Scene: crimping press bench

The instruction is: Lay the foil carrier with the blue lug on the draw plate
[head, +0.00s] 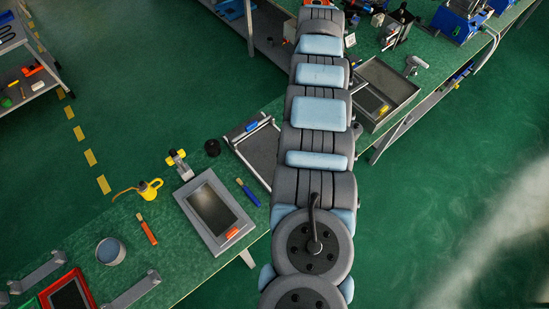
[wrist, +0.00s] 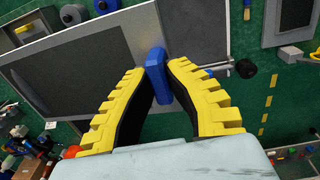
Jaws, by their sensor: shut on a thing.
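The foil carrier, a dark sheet in a light frame (wrist: 80,72), spans the left of the wrist view. Its blue lug (wrist: 155,62) is at its right end. My gripper (wrist: 162,72), with yellow and black fingers, is shut on this lug. The draw plate, a flat dark surface with pale edges (wrist: 192,38), lies beneath and beyond. My arm hides the gripper and most of the carrier there. I cannot tell whether carrier and plate touch.
A grey tray with an orange lug (head: 188,205), a blue-handled tool (head: 247,192), a clamp (head: 179,164) and a black cylinder (head: 212,147) are near the draw plate. Another tray (head: 404,84) with a yellow lug stands right of my arm. Open floor lies beyond the bench.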

